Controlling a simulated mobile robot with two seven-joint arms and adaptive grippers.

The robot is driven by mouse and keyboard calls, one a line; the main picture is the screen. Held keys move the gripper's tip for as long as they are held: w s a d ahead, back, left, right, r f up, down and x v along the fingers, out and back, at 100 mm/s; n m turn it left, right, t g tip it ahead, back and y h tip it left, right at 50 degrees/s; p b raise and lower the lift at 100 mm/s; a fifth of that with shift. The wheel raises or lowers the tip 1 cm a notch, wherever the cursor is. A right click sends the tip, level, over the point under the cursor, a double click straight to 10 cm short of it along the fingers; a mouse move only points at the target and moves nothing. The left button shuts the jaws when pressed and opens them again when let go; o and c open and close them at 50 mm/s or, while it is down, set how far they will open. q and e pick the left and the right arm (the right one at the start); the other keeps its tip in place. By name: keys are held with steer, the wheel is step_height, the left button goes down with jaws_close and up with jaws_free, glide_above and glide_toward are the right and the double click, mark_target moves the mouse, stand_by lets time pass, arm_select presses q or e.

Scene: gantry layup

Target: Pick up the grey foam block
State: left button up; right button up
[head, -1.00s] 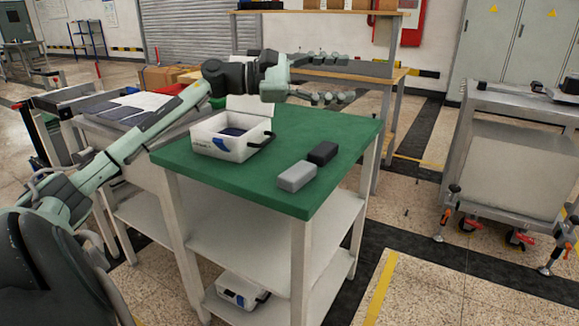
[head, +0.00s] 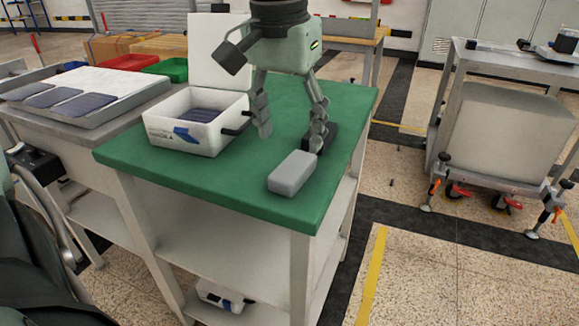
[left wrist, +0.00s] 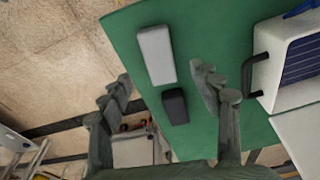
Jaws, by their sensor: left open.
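The grey foam block (head: 292,173) lies on the green table top (head: 230,190) near its front right corner. It also shows in the left wrist view (left wrist: 156,54), beyond the fingertips. A black block (head: 322,137) lies just behind it, close to it, partly covered by a finger in the head view; it shows whole in the left wrist view (left wrist: 175,107). My left gripper (head: 293,138) points down above the table, behind the grey block, with its fingers spread wide and nothing between them. My right gripper is in neither view.
A white lidded box (head: 190,135), its lid up and dark pads inside, stands on the table left of the gripper. A tray with dark pads (head: 85,100) is on the bench at left. The table's front edge lies close to the grey block.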

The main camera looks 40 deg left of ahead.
mark_target(293, 165)
arm_select(q)
steer(key=f, duration=0.4)
steer(key=w+f, duration=0.1)
steer(key=f, duration=0.1)
steer(key=shift+f, duration=0.25)
steer(key=c, duration=0.9)
